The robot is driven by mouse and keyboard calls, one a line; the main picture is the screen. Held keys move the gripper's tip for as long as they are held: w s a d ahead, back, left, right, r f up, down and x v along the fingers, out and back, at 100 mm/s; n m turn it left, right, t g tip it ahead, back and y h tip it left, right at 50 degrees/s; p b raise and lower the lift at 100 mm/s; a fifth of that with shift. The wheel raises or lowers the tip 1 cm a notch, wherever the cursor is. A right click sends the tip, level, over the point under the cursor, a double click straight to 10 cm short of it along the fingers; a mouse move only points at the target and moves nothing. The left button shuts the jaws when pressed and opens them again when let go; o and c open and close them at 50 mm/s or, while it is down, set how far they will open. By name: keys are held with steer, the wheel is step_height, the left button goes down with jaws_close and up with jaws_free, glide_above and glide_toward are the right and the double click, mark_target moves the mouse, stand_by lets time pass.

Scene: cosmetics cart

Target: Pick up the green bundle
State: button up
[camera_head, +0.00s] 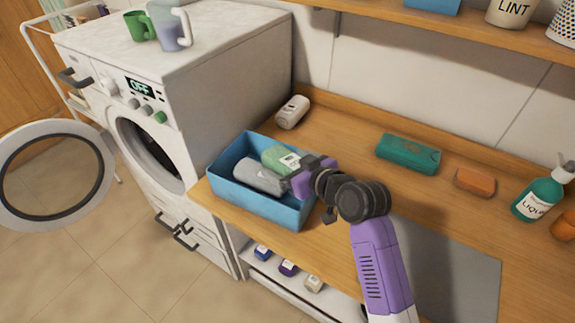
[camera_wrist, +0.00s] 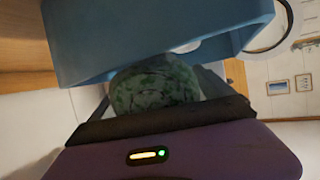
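The green bundle (camera_head: 274,157), a rolled cloth with a white label, lies in the blue bin (camera_head: 232,196) on the wooden counter, beside a grey bundle (camera_head: 257,177). My gripper (camera_head: 297,174) is at the bin's right side, right against or very close to the bundles' right ends. In the wrist view the green bundle (camera_wrist: 155,86) shows as a mottled rounded end just beyond the gripper's dark edge (camera_wrist: 155,120), with the blue bin (camera_wrist: 150,35) behind it.
A teal box (camera_head: 408,153), an orange block (camera_head: 474,182) and a green pump bottle (camera_head: 538,197) are on the counter to the right. The washing machine (camera_head: 225,85) stands left, its round door (camera_head: 52,172) open.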

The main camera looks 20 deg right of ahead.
steer(key=c, duration=1.8)
steer(key=shift+r, duration=0.1)
steer(key=shift+c, duration=0.2)
